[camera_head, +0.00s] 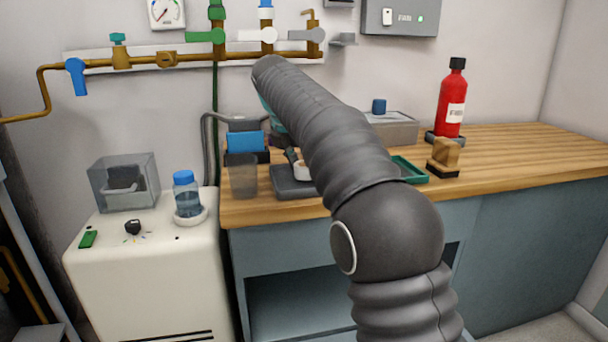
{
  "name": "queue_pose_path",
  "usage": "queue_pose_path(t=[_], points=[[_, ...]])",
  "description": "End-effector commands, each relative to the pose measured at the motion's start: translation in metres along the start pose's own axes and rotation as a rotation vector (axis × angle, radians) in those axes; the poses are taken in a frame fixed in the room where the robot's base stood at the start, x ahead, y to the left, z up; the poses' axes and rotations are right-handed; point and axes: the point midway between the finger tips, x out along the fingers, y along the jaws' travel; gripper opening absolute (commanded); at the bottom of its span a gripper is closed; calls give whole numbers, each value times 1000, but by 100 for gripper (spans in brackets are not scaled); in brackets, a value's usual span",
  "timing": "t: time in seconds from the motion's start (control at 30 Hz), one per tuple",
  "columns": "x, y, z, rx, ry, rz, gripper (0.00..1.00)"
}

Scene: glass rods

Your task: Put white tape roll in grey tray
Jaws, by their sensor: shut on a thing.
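The white tape roll (303,171) shows in part beside my arm, low over or on the dark grey tray (296,192). I cannot tell whether it touches the tray floor. My gripper (294,162) is mostly hidden behind my arm. One dark finger shows at the roll, and the gripper is shut on it. The grey tray lies flat near the front edge of the wooden bench, and my arm covers its right part.
A clear cup (243,176) stands left of the tray, with a blue box (246,141) behind. A green tray (411,171), a wooden block (445,155), a grey box (394,131) and a red bottle (452,105) are to the right. The bench's right end is clear.

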Motion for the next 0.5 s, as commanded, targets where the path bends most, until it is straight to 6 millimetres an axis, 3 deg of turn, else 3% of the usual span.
queue_pose_path(t=[0.1,0.5], points=[[12,0,-5,0,0,0,22],[15,-1,-6,-1,0,1,22]])
